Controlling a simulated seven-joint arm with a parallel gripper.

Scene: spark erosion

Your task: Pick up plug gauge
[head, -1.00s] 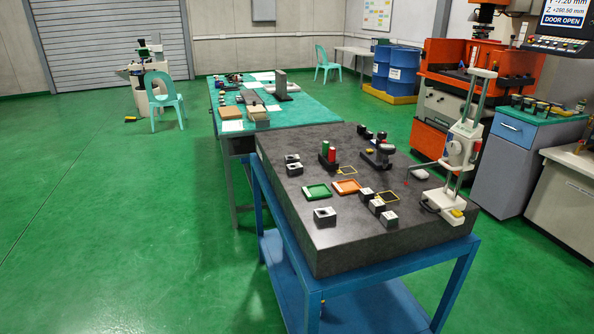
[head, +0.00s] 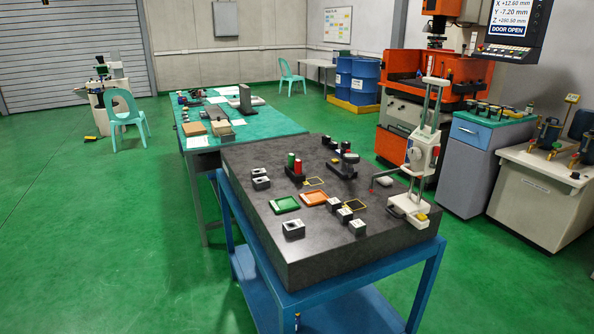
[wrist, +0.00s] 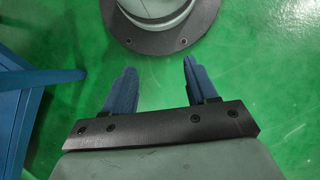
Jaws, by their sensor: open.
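On the dark granite plate (head: 262,222), a black stand holds upright pieces with a green top and a red top (head: 297,165), which look like the plug gauge; they are too small in the head view to be sure. My gripper (wrist: 158,66) shows only in the wrist view. Its two blue fingers are apart with nothing between them, over bare green floor. My gripper is away from the plate's objects, and none of them shows in the wrist view.
A green tray (head: 275,205), an orange tray (head: 304,200) and several small blocks lie on the plate. A tall height gauge (head: 419,155) stands at its right. A blue stand leg (wrist: 40,75) is left of my gripper.

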